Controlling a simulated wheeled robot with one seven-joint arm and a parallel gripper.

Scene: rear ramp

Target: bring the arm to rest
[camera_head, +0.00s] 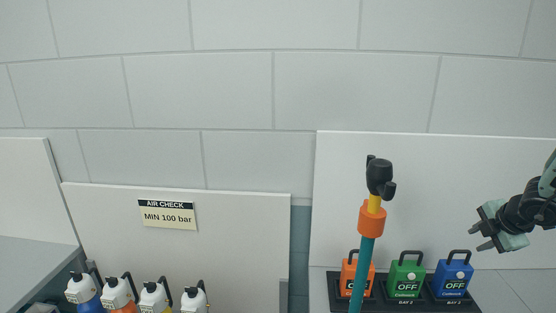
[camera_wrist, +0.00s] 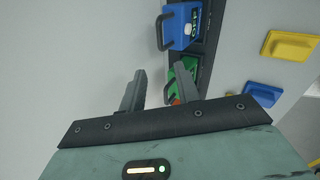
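My gripper (camera_head: 481,238) is at the right of the head view, in front of the white panel and above and to the right of the blue OFF block (camera_head: 453,273). In the wrist view, the two grey fingers of my gripper (camera_wrist: 157,84) stand apart with a gap between them. Nothing is held in the gap. Part of my arm runs out of the right edge of the head view.
A green OFF block (camera_head: 407,275) and an orange one (camera_head: 351,283) share a dark tray (camera_head: 470,304). A teal pole (camera_head: 364,262) with an orange collar stands before them. Yellow blocks (camera_wrist: 290,46) show in the wrist view.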

